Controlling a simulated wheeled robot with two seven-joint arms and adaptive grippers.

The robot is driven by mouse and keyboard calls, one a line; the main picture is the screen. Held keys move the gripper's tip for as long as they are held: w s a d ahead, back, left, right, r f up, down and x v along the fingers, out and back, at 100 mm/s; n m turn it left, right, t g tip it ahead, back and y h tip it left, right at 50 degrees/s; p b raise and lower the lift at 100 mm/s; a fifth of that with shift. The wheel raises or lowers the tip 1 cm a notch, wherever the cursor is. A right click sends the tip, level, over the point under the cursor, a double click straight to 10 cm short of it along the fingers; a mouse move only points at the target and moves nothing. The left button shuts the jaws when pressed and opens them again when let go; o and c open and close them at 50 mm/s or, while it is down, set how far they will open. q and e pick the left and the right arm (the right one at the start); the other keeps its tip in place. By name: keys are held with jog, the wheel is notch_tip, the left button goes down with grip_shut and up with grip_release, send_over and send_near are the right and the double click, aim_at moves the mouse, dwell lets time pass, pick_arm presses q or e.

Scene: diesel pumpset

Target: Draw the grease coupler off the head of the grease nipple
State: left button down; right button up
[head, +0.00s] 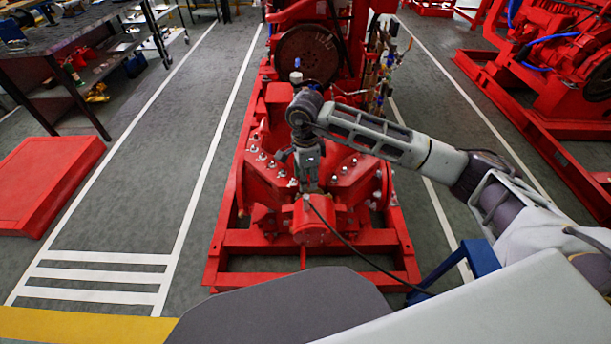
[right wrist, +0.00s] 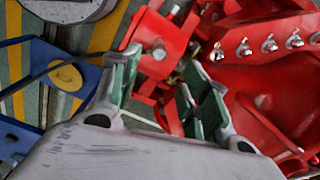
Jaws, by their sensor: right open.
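My right gripper (head: 309,186) points down over the red pump (head: 270,182). In the right wrist view its two green-padded fingers (right wrist: 164,68) stand apart, with nothing clearly held between them. A small metallic fitting (right wrist: 173,78) shows between the fingers beside a red block; I cannot tell whether it is the coupler or the nipple. A thin black hose (head: 350,245) runs from just below my right gripper down to the right, and its end there is too small to make out the grease coupler. The nipple's head cannot be made out. My left gripper is out of view.
Several studs and nuts (right wrist: 270,45) stick up from the pump flanges around my gripper. A blue stand (head: 478,258) is at the lower right. A workbench (head: 60,45) and red platform (head: 45,180) stand left. The marked floor between is clear.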

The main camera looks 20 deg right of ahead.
aim_at(305, 203)
jog(key=shift+f, duration=6.85)
jog(key=c, duration=1)
